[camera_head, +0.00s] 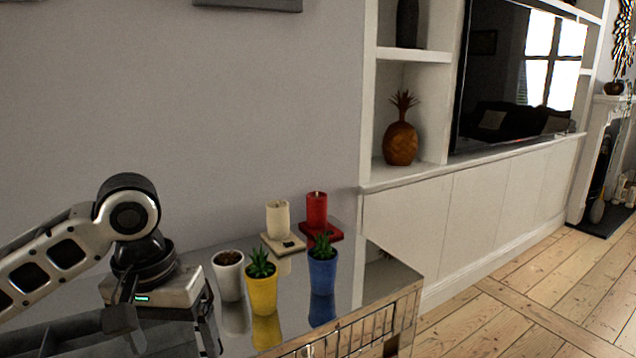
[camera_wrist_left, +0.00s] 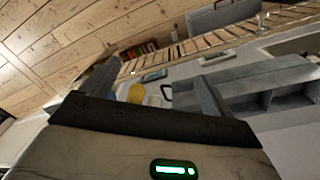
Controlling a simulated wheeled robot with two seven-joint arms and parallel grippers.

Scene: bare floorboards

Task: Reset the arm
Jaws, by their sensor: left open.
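My left arm comes in from the left in the head view. Its gripper (camera_head: 166,328) points down over the left part of a shiny reflective table (camera_head: 345,275). The jaws are apart, and I see nothing held between them. In the left wrist view the two dark fingers of my left gripper (camera_wrist_left: 155,88) also stand apart. A small yellow thing (camera_wrist_left: 137,93) shows beyond them there, partly hidden. My right gripper is in neither view.
A white pot (camera_head: 229,276), a yellow potted plant (camera_head: 262,290) and a blue potted plant (camera_head: 322,272) stand right of the gripper. Behind them are a cream candle (camera_head: 278,219) and a red candle (camera_head: 317,210). A grey compartmented tray (camera_wrist_left: 270,82) lies beside the fingers.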

